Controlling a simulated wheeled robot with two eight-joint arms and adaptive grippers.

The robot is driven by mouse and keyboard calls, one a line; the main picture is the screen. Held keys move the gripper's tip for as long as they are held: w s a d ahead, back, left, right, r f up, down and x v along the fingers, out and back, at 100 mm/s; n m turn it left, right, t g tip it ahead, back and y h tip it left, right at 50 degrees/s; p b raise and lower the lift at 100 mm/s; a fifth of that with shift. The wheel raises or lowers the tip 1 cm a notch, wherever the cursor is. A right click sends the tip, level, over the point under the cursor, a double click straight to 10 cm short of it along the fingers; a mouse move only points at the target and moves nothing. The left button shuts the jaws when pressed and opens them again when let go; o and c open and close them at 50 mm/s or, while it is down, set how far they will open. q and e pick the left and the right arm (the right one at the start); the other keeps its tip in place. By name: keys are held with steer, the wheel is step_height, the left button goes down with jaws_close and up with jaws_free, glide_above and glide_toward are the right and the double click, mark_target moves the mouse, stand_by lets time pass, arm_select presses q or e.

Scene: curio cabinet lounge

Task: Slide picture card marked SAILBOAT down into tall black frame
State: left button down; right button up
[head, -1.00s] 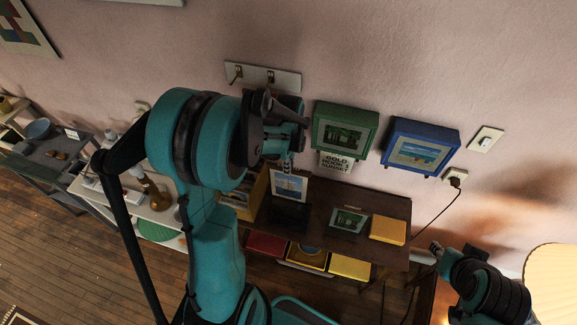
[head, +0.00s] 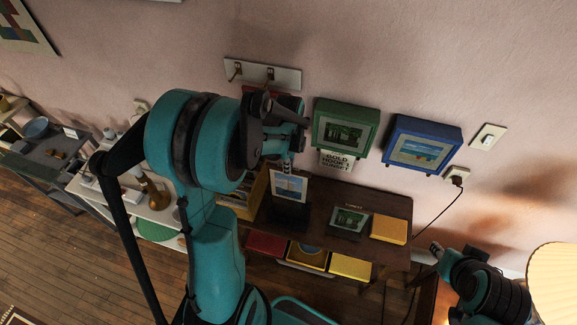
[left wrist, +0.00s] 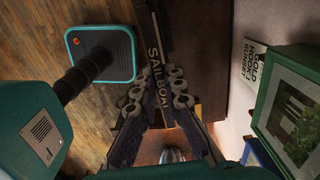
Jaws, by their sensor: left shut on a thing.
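My left gripper (head: 288,167) is shut on the top of the picture card (head: 289,187), which has a pale border and a blue scene. It holds the card upright. In the left wrist view the card's top edge, lettered SAILBOAT (left wrist: 158,70), lies between the fingertips (left wrist: 157,96). The tall black frame (head: 288,217) is a dark shape right below the card on the brown table. I cannot tell whether the card's lower edge is inside it. My right gripper (head: 437,249) is small at the lower right, and its jaws are unclear.
The brown table (head: 385,202) also holds a framed green picture (head: 349,220), a yellow box (head: 388,229) and a wooden rack (head: 250,200) left of the card. Green (head: 345,127) and blue (head: 422,147) frames hang on the wall behind, with a GOLD HOOK sign (head: 337,160).

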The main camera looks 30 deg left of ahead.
mark_target(288, 198)
arm_select(q)
steer(key=shift+f+b, duration=7.65)
steer(key=shift+f, duration=0.95)
steer(key=shift+f, duration=0.1)
steer(key=c, duration=1.6)
jaws_free()
steer(key=shift+o, duration=0.2)
steer(key=shift+r, duration=0.2)
step_height(288, 198, up, 12)
steer(key=shift+f, duration=0.1)
steer(key=shift+d, duration=0.1)
